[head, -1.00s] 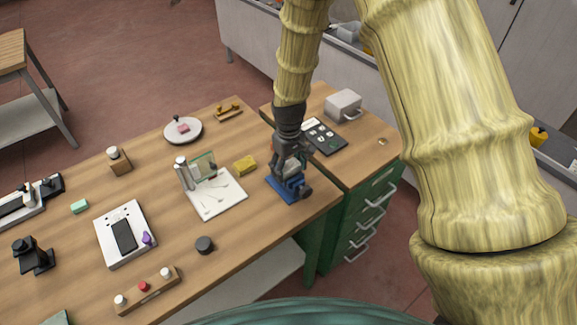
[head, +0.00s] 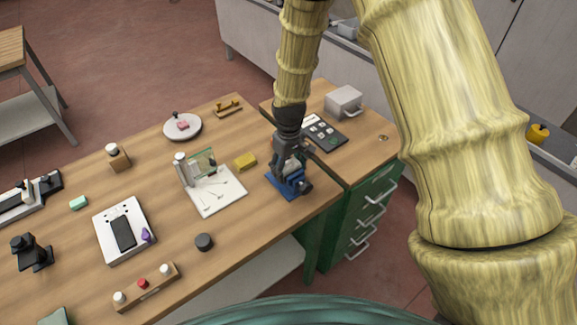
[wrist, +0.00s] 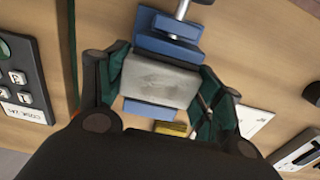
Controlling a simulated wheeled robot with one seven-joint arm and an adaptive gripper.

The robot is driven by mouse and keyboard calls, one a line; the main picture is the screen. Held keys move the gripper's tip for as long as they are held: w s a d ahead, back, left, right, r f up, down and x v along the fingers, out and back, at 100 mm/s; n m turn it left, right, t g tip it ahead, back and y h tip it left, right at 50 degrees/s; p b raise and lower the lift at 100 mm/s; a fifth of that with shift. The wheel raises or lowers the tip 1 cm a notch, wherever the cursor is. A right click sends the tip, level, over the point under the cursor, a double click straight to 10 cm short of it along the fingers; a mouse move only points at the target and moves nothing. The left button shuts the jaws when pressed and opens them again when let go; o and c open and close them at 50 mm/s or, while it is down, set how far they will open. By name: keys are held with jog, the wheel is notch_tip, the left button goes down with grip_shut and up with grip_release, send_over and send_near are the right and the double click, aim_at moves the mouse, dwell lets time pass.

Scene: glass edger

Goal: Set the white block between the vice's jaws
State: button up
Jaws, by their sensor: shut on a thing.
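The white block (wrist: 158,80) shows as a pale grey-white slab in the wrist view. My gripper (wrist: 161,82) is shut on it, with a dark green-padded finger at each side. The blue vice (wrist: 168,45) shows above the block in that view, with another blue part of it below, so the block lies between the two in the picture. I cannot tell how deep it sits or whether it touches the vice's base. In the head view my gripper (head: 288,162) is right over the blue vice (head: 284,190) and hides most of the block.
A yellow block (head: 245,161) and a white board with a small glass stand (head: 216,198) lie left of the vice. A dark keypad panel (head: 325,133) and a grey box (head: 344,101) are behind it on the right. The bench's front right edge is close.

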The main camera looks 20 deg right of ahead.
jog(key=shift+f, duration=0.25)
jog(key=o, duration=1.1)
jog(key=shift+r, duration=0.1)
notch_tip(320, 180, up, 12)
jog(key=shift+f, duration=0.1)
